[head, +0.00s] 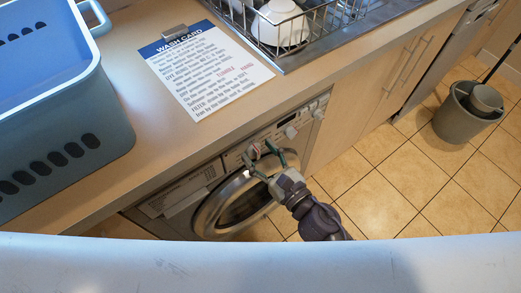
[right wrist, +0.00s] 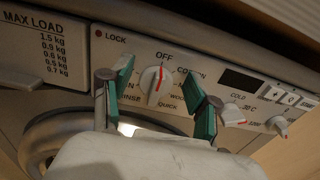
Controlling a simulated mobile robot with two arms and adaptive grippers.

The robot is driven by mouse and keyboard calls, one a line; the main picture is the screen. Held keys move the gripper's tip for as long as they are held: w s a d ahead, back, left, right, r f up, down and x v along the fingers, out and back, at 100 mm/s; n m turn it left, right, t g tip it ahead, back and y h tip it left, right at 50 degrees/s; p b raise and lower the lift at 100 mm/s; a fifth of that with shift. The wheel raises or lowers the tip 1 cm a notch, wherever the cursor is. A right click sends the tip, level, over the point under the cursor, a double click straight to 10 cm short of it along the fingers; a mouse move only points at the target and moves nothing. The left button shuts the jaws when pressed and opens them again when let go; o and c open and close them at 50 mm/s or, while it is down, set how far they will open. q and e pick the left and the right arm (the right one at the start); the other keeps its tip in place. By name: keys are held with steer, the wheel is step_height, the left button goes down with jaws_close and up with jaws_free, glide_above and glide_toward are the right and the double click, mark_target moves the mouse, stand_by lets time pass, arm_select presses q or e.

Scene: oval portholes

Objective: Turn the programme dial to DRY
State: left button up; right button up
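The programme dial (right wrist: 157,86) is a round white knob with a red pointer mark, on the washing machine's front panel. The mark points up, close to OFF. COTTON, QUICK and RINSE show around it, some partly covered; I cannot read DRY, and my fingers hide some labels. My right gripper (right wrist: 161,78) is open, its green-padded fingers on either side of the dial with visible gaps. In the head view the right gripper (head: 260,153) reaches the panel of the washing machine (head: 180,193) from the front. My left gripper is not in view.
Right of the dial are a COLD/30 °C knob (right wrist: 232,116), another knob (right wrist: 278,125) and white buttons (right wrist: 273,93). The drawer (right wrist: 45,45) reads MAX LOAD. A wash card (head: 207,70) and blue basket (head: 55,125) are on the counter above. A bucket (head: 462,120) stands on the floor.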

steer(key=c, duration=1)
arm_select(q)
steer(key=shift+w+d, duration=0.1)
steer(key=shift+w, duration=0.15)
